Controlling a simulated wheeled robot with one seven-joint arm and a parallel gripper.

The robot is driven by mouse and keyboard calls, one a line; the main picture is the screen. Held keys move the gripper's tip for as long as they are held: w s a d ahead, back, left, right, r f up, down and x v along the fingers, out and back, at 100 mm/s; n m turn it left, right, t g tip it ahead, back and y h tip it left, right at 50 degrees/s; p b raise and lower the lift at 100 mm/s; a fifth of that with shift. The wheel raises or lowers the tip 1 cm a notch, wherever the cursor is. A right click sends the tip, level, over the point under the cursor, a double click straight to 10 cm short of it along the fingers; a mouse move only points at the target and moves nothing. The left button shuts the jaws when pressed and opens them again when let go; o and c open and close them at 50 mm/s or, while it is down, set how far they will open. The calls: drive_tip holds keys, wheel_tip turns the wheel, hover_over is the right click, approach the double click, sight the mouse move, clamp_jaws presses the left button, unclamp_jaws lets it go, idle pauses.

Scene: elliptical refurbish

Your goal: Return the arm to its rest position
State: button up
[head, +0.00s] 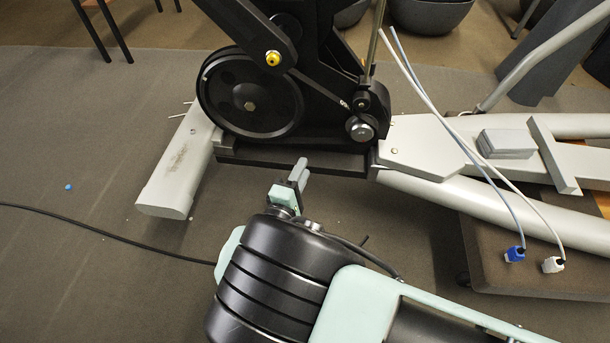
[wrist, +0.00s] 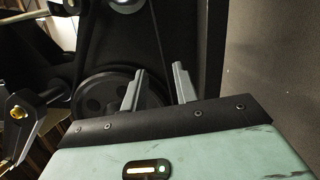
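My gripper (head: 300,168) is in front of the elliptical machine's black base, near the middle of the head view. In the wrist view, its two grey fingers (wrist: 157,85) stand apart with a gap between them, and nothing is held in the gap. The elliptical's black wheel (head: 250,97) is behind and to the left of the fingers in the head view. The wheel also shows past the fingers in the wrist view (wrist: 95,92). My arm reaches in from the lower part of the head view.
The elliptical's light grey foot (head: 177,170) lies at the left and its pale rails (head: 430,185) run right. A blue connector (head: 514,254) and a white connector (head: 553,265) hang on cables at the right. A black cable (head: 100,232) crosses the open carpet at the left.

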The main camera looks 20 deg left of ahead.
drive_tip(key=shift+s, duration=1.1)
drive_tip(key=w+d+r+m+g+h+p, duration=0.1)
drive_tip(key=d+r+m+g+h+p, duration=0.2)
drive_tip(key=d+r+g, duration=0.4)
drive_tip(key=d+r+m+g+h, duration=0.3)
drive_tip(key=d+r+m+h, duration=0.15)
drive_tip(key=d, duration=0.45)
drive_tip(key=s+d+r+m+g+y+p, duration=0.1)
drive_tip(key=s+d+r+g+y+p, duration=0.15)
drive_tip(key=s+d+r, duration=0.45)
drive_tip(key=s+d+r+m+g+y+p, duration=0.25)
drive_tip(key=s+r, duration=0.35)
drive_tip(key=r, duration=0.3)
drive_tip(key=s+d+r+g+y+p, duration=0.2)
drive_tip(key=s+d+r+g+y, duration=0.15)
drive_tip(key=s+d+r, duration=0.35)
wheel_tip(320, 180, up, 38)
drive_tip(key=w+a+p, duration=0.1)
drive_tip(key=p, duration=3.6)
drive_tip(key=shift+a+r+p, duration=0.25)
drive_tip(key=shift+a+p, duration=0.1)
